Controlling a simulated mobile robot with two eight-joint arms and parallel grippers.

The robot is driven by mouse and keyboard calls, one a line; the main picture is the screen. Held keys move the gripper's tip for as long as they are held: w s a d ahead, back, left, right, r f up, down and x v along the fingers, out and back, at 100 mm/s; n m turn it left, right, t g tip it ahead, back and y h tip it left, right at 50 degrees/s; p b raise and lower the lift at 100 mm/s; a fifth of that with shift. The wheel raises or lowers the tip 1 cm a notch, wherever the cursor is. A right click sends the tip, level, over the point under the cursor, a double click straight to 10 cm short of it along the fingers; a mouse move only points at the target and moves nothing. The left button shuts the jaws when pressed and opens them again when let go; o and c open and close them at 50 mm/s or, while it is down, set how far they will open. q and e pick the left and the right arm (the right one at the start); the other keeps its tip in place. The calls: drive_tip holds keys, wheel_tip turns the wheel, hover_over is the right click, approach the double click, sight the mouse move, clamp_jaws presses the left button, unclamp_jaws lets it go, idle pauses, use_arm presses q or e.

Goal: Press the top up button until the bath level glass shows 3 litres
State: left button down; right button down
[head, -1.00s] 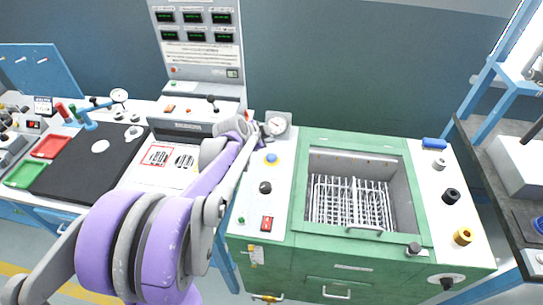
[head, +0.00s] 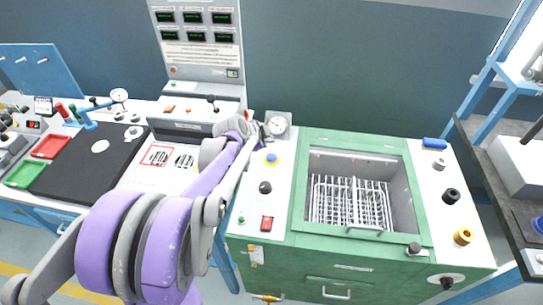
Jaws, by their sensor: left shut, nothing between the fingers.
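The green bath (head: 420,200) stands at centre right, with a wire rack (head: 350,202) inside its open basin. Which one is the top up button I cannot read. My left gripper (head: 264,134) is shut and empty at the panel's back, beside the round gauge (head: 277,124). My arm partly hides that area. I cannot make out a level glass reading. My right gripper is not in view.
Right of the basin lie a blue cylinder (head: 434,143), a black ring (head: 451,195) and a yellow ring (head: 463,236). A grey display console (head: 200,60) stands behind on the left. A black mat (head: 85,165) and red and green trays lie further left.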

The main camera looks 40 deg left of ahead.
sight(269, 158)
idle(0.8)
use_arm(q)
drive_tip(key=n, duration=0.1)
drive_tip(key=n+h, duration=0.1)
drive_tip(key=n, duration=0.1)
drive_tip(key=shift+a+r+p, duration=0.1)
drive_tip(key=shift+r+p, duration=0.25)
drive_tip(key=shift+r, duration=0.05)
wheel_tip(269, 158, up, 3)
drive_tip(key=n+h+p, duration=0.1)
drive_tip(key=n, duration=0.4)
drive_tip(key=n+h, duration=0.2)
drive_tip(key=n, duration=0.3)
drive_tip(key=shift+g+p, duration=0.3)
drive_tip(key=shift+p, duration=0.05)
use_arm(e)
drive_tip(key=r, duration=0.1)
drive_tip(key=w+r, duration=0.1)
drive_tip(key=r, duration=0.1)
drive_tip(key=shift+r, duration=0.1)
